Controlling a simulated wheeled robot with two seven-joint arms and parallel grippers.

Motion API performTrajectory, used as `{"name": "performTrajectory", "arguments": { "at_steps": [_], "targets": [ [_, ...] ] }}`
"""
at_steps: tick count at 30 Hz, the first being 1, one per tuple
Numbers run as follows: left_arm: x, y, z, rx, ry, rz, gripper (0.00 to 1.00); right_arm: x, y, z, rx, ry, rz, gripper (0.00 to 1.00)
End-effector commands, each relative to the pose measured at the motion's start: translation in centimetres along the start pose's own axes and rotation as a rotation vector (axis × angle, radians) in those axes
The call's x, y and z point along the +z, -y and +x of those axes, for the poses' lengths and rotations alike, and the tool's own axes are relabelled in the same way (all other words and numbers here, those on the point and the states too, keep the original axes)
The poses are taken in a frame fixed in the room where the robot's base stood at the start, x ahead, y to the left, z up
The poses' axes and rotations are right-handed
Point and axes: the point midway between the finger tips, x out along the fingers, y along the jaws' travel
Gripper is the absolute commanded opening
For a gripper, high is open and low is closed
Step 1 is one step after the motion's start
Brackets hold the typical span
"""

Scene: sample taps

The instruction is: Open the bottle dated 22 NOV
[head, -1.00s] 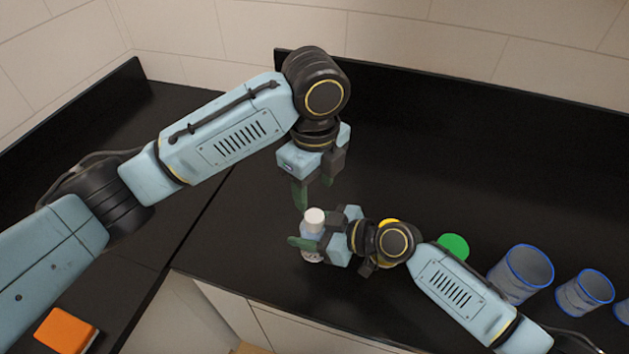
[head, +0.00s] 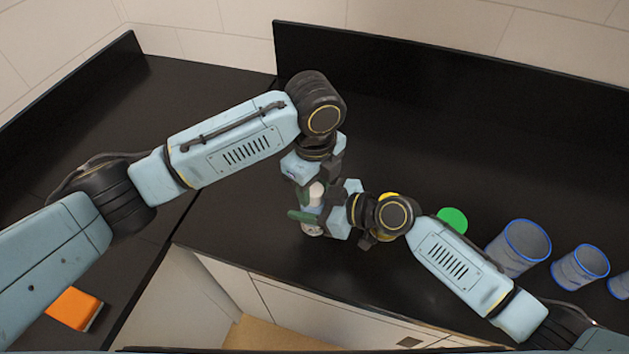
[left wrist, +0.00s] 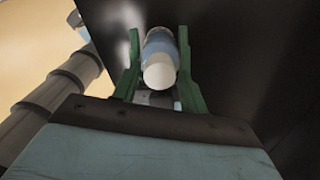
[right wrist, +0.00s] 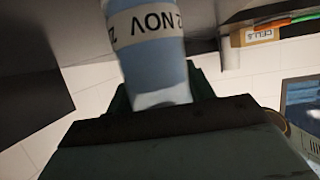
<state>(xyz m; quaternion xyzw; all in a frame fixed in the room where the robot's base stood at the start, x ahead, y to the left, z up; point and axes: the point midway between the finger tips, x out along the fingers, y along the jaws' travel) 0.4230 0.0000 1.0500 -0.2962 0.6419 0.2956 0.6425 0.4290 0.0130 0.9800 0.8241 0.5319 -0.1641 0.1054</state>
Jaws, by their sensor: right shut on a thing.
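My right gripper (head: 320,214) is shut on the bottle's body from the right side. My left gripper (head: 316,186) points down over the bottle from above. In the left wrist view the white cap (left wrist: 159,73) sits between its green fingers (left wrist: 158,80), which are open with a gap on each side.
Several blue-rimmed cups (head: 520,248) stand further right. An orange block (head: 74,308) lies at the lower left. The counter behind the bottle is clear.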

Motion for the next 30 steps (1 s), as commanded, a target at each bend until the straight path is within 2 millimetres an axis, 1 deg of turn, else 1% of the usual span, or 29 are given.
{"name": "performTrajectory", "arguments": {
  "at_steps": [1, 8, 11, 13, 18, 22, 25, 30],
  "targets": [
    [0.01, 0.00, -0.01, 0.000, 0.000, 0.000, 0.36, 0.05, 0.04, 0.01, -0.001, 0.001, 0.000, 0.00],
    [0.01, 0.01, -0.03, 0.000, 0.000, 0.000, 0.06, 0.05, 0.04, 0.01, -0.001, 0.001, 0.000, 0.00],
    [-0.01, 0.02, -0.04, 0.000, 0.000, -0.020, 0.06, 0.05, 0.04, 0.01, -0.001, 0.001, 0.000, 0.00],
    [-0.04, 0.01, -0.03, 0.000, -0.001, -0.080, 0.06, 0.05, 0.05, 0.01, -0.001, 0.001, 0.000, 0.00],
    [-0.11, 0.02, -0.03, 0.000, -0.003, -0.346, 0.06, 0.04, 0.05, 0.01, -0.001, 0.001, 0.000, 0.00],
    [-0.04, 0.03, -0.07, -0.001, -0.001, -0.516, 0.06, 0.04, 0.05, 0.01, -0.001, 0.001, 0.000, 0.00],
    [-0.02, 0.02, -0.08, -0.001, -0.001, -0.583, 0.06, 0.04, 0.05, 0.02, -0.001, 0.001, 0.000, 0.00],
    [0.02, 0.03, -0.10, -0.001, 0.000, -0.599, 0.06, 0.04, 0.05, 0.02, -0.001, 0.001, 0.000, 0.00]
  ]
}}
